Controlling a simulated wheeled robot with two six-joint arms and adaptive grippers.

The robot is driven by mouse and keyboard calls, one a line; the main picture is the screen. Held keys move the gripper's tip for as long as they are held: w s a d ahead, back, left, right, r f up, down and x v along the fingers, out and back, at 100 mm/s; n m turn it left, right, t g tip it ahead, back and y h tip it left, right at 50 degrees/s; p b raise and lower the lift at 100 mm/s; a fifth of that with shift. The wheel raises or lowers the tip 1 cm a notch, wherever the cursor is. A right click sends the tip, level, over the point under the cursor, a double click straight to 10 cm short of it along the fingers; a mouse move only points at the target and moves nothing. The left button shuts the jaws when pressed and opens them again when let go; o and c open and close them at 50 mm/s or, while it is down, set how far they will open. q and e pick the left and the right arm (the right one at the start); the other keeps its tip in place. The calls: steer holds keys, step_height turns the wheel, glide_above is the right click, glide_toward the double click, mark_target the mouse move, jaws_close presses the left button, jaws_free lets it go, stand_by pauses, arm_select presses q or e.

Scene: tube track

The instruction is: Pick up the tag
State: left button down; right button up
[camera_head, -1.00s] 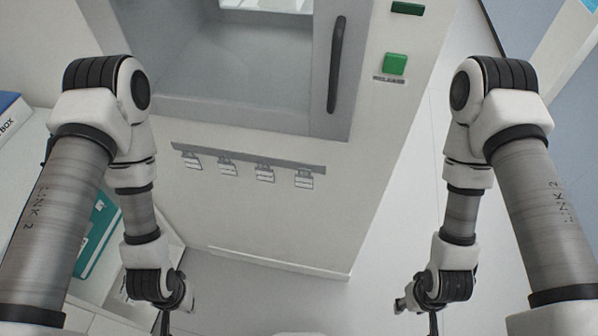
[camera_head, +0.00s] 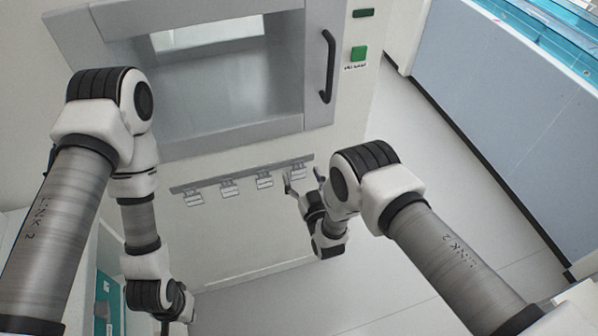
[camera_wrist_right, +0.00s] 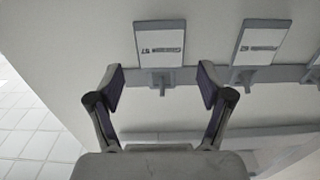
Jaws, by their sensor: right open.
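Several small white tags hang in a row from a grey rail (camera_head: 212,183) on the white cabinet front. My right gripper (camera_head: 303,178) is at the rail's right end, around the rightmost tag (camera_head: 298,173). In the right wrist view its fingers (camera_wrist_right: 160,84) are spread and empty. A tag (camera_wrist_right: 160,45) hangs on its hook just ahead, centred between the fingertips, and I see no contact. A second tag (camera_wrist_right: 262,42) hangs to the right of it. Small dark print on the tags is too blurred to read. My left gripper (camera_head: 176,318) is low at the picture's bottom edge, partly cut off.
Above the rail is a cabinet window with a dark handle (camera_head: 328,66) and a green button (camera_head: 358,53). A teal item (camera_head: 104,302) stands at the lower left. Open floor (camera_head: 430,200) lies to the right, bounded by a blue-grey partition (camera_head: 500,100).

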steer(key=shift+x, duration=0.85)
steer(key=shift+c, duration=0.3)
steer(key=shift+a, duration=0.1)
steer(key=c, duration=0.9)
steer(key=shift+s+r+p, duration=0.15)
steer(key=shift+r+p, duration=0.25)
steer(key=p+v, duration=0.5)
steer(key=v, duration=1.3)
